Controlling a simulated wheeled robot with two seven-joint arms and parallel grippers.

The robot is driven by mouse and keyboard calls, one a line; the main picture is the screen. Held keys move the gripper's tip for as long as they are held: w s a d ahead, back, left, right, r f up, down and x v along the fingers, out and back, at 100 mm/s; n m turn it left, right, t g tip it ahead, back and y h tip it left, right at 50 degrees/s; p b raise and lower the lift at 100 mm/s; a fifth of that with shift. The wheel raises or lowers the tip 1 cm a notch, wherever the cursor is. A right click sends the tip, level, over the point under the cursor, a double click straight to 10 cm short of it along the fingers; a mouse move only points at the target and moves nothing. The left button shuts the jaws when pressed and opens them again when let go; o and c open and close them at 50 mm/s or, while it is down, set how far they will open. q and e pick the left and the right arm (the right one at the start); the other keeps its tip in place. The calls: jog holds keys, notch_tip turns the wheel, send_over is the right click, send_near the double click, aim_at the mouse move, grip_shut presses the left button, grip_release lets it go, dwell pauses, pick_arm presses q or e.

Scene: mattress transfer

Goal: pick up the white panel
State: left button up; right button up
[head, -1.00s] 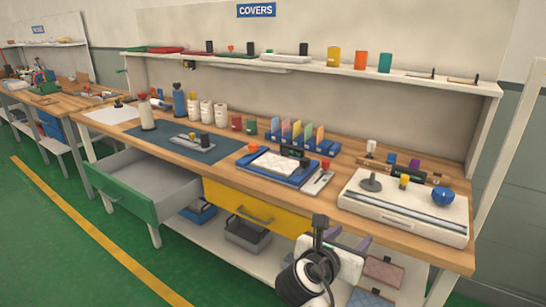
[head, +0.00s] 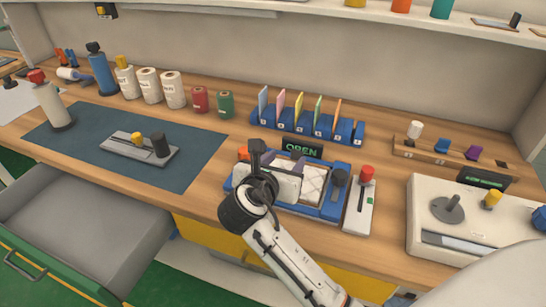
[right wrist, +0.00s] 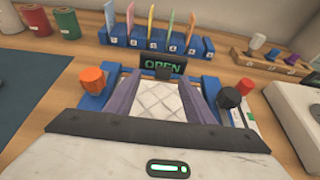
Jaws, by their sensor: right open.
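The white panel (head: 313,185) is a quilted white pad lying in a blue fixture (head: 333,207) on the wooden bench. My right gripper (head: 288,183) is over the fixture and hides the panel's left part in the head view. In the right wrist view the jaws (right wrist: 160,96) are open, with one grey-purple finger on each side of the white panel (right wrist: 158,100). I cannot tell whether the fingers touch it. A small sign reading OPEN (right wrist: 163,66) stands behind the panel. My left gripper is not in view.
An orange knob (right wrist: 92,80) and a black knob (right wrist: 229,98) flank the panel. A blue rack of coloured cards (head: 305,125) stands behind. A red-knobbed white block (head: 360,205) and a white machine (head: 425,215) are to the right. A blue mat (head: 120,125) lies left, above an open drawer (head: 90,215).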

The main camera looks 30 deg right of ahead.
aim_at(297, 152)
jog(key=d, duration=0.1)
jog(key=w+d+f, duration=0.1)
jog(key=shift+w+d+f, duration=0.1)
jog(key=shift+w+d, duration=0.05)
jog(key=shift+d, duration=0.25)
jog(key=shift+w+d+f, duration=0.1)
jog(key=shift+w+d, duration=0.05)
jog(key=shift+d, duration=0.05)
jog(key=x, duration=0.5)
jog(key=shift+d, duration=0.1)
jog(key=shift+w+d, duration=0.1)
jog(key=shift+w, duration=0.05)
jog(key=c, duration=1)
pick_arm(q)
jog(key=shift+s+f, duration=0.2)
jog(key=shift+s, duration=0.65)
pick_arm(e)
grip_shut()
